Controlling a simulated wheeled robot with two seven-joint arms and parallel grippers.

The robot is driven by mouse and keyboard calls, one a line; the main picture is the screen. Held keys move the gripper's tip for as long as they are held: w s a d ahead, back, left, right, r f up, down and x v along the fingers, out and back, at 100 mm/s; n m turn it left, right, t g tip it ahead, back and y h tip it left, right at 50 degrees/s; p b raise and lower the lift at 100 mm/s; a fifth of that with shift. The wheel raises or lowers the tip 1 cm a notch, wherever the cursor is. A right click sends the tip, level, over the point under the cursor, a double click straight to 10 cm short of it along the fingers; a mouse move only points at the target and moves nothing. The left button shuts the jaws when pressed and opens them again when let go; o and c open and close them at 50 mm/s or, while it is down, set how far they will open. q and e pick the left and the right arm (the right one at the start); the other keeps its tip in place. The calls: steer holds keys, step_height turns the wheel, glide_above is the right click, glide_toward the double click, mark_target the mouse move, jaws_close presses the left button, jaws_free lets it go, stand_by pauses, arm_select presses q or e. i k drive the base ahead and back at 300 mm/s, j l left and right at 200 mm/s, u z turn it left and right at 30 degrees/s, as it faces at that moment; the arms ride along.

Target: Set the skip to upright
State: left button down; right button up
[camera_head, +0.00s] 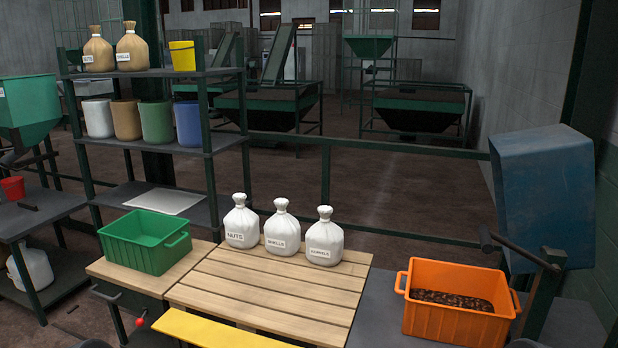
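The skip (545,195) is the large worn blue bin at the right, beside the grey wall. It looks tipped, with its sides slanting and not square to the floor; its inside is hidden from this view. A dark bar with a handle (521,249) runs across its lower front, and a dark post (541,300) stands below it. Neither of my grippers shows in the head view. Dark rounded shapes at the bottom edge are too cut off to identify.
An orange crate (452,325) of brown nuts stands on the dark table, in front of the skip. A slatted wooden table (270,294) holds three white sacks (282,227). A green crate (146,241) stands left. A green rail (400,151) crosses behind; shelves stand left.

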mark_target(543, 179)
steer(key=z, duration=1.25)
